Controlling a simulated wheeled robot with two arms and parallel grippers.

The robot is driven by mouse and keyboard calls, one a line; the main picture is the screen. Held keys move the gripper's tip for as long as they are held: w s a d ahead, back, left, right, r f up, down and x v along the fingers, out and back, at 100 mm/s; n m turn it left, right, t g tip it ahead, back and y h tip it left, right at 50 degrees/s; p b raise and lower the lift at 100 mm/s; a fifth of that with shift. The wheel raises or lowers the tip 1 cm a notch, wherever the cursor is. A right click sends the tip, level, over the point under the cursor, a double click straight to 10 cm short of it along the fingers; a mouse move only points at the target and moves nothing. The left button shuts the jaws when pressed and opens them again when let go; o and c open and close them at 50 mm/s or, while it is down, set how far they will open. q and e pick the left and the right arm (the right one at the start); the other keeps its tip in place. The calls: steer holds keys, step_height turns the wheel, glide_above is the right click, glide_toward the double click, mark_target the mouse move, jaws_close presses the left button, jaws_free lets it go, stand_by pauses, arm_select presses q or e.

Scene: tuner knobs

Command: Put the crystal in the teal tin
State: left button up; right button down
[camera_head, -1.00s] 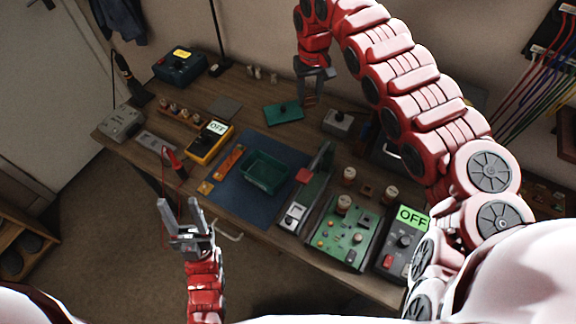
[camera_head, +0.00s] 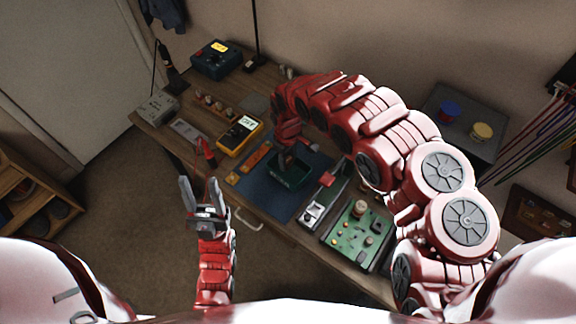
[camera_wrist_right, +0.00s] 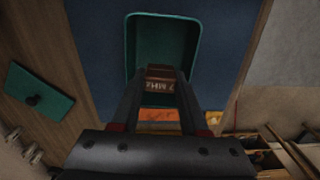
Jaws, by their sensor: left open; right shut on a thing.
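The teal tin (camera_head: 281,181) stands open on the blue mat; its inside also shows in the right wrist view (camera_wrist_right: 165,35). My right gripper (camera_head: 287,158) is over the tin. In the right wrist view its fingers (camera_wrist_right: 160,82) are shut on the crystal (camera_wrist_right: 160,86), a small brown piece with "MHz" lettering. The crystal overlaps the tin's near part there; I cannot tell if it is above or inside the rim. My left gripper (camera_head: 204,200) is open and empty, in front of the bench's near edge.
The blue mat (camera_head: 258,196) lies on the wooden bench. A yellow multimeter (camera_head: 240,135) and orange strip (camera_head: 255,157) are left of the tin; a green circuit board (camera_head: 352,232) is at right.

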mark_target(288, 168)
steer(key=shift+f, duration=0.25)
steer(key=shift+d+f, duration=0.1)
steer(key=shift+f, duration=0.2)
step_height(288, 168, down, 3)
steer(key=shift+r+p, duration=0.2)
steer(key=shift+p, duration=0.2)
steer(key=shift+f, duration=0.35)
steer(key=shift+f, duration=0.25)
steer(key=c, duration=0.7)
jaws_free()
steer(key=shift+r, duration=0.1)
